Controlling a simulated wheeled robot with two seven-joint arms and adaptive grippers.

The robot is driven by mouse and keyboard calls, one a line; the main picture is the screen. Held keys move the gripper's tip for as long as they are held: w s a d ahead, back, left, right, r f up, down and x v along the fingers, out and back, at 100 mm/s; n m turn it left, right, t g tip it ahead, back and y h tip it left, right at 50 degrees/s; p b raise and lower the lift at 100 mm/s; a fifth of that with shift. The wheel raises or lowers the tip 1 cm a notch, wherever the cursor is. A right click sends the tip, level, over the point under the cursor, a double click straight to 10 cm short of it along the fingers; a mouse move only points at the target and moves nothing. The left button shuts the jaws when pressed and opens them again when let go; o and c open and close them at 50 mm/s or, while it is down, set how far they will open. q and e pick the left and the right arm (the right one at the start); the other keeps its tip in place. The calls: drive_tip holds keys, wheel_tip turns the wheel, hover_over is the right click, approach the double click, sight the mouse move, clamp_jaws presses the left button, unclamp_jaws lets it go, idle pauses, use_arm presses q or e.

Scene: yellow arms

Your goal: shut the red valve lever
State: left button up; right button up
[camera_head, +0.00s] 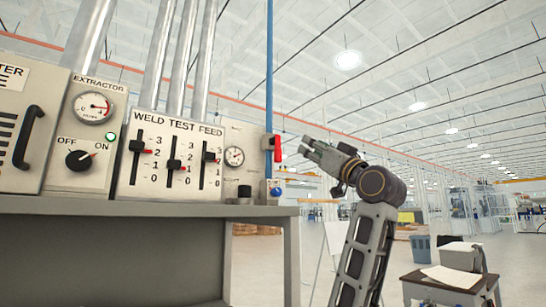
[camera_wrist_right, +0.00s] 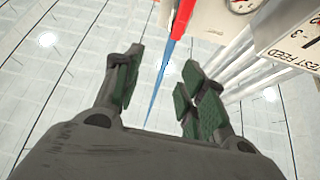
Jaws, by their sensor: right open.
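The red valve lever (camera_head: 278,148) is on the vertical blue pipe (camera_head: 269,60) at the right end of the panel. It looks upright, roughly in line with the pipe. My right gripper (camera_head: 308,149) is open and empty, just right of the lever in the head view, with its fingers pointing towards it. In the right wrist view the red lever (camera_wrist_right: 183,18) shows at the top, beyond the open fingers (camera_wrist_right: 158,88), and the blue pipe (camera_wrist_right: 162,75) runs between them in the picture. I see no contact with the lever. My left gripper is not in view.
Left of the pipe stands a panel with an extractor switch (camera_head: 80,159), sliders (camera_head: 174,165) and gauges (camera_head: 234,156), on a grey bench (camera_head: 110,207). A small blue knob (camera_head: 276,191) sits below the lever. A side table (camera_head: 445,285) stands at lower right.

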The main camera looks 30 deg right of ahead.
sight(280, 155)
drive_tip(key=f, duration=0.1)
drive_tip(key=w+a+f+n+g+y, duration=0.1)
drive_tip(key=w+f+n+g, duration=0.1)
drive_tip(key=f, duration=0.1)
drive_tip(key=shift+a+y, duration=0.3)
drive_tip(key=shift+a, duration=0.05)
drive_tip(key=shift+r, duration=0.1)
idle(0.3)
drive_tip(key=shift+f+p+x, duration=0.2)
drive_tip(key=shift+p+x, duration=2.6)
drive_tip(key=shift+x, duration=4.05)
clamp_jaws()
